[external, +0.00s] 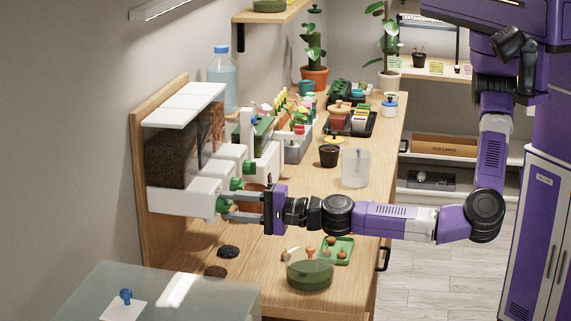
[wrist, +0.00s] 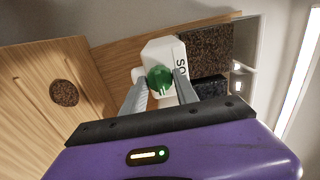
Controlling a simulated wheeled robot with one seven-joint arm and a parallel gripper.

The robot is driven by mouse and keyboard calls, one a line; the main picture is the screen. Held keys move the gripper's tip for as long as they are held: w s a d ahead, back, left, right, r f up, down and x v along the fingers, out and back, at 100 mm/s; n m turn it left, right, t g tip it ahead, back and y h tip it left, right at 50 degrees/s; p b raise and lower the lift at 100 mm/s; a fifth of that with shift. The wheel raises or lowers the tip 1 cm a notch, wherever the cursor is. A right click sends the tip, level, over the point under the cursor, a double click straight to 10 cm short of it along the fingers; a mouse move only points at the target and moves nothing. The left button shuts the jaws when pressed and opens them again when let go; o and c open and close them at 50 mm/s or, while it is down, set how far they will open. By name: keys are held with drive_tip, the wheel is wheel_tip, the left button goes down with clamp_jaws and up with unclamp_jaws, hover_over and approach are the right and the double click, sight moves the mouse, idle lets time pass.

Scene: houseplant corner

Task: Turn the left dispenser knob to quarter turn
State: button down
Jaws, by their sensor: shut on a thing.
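A wall dispenser with clear bins of dark material and white spout bodies stands at the left of the external view. The left dispenser (external: 178,200) is the nearest one. Its green knob (external: 222,205) is on the front of the white body. My gripper (external: 225,208) reaches in from the right and is shut on this knob. In the wrist view my gripper's two grey fingers (wrist: 161,84) stand on either side of the green knob (wrist: 159,77), against the white body with dark lettering. The fingers partly hide the knob, and I cannot tell its turn angle.
Two more green knobs (external: 236,184) sit just behind. Dark soil patches (external: 228,251) lie on the bench below. A green bowl (external: 310,271) and a green tray (external: 340,252) are under my arm. A glass-topped surface (external: 170,295) is in front.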

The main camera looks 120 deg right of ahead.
drive_tip(key=c, duration=0.9)
unclamp_jaws()
drive_tip(key=shift+c, duration=0.2)
drive_tip(key=v, duration=0.7)
drive_tip(key=shift+s+a+b, duration=0.3)
drive_tip(key=shift+s+b, duration=0.05)
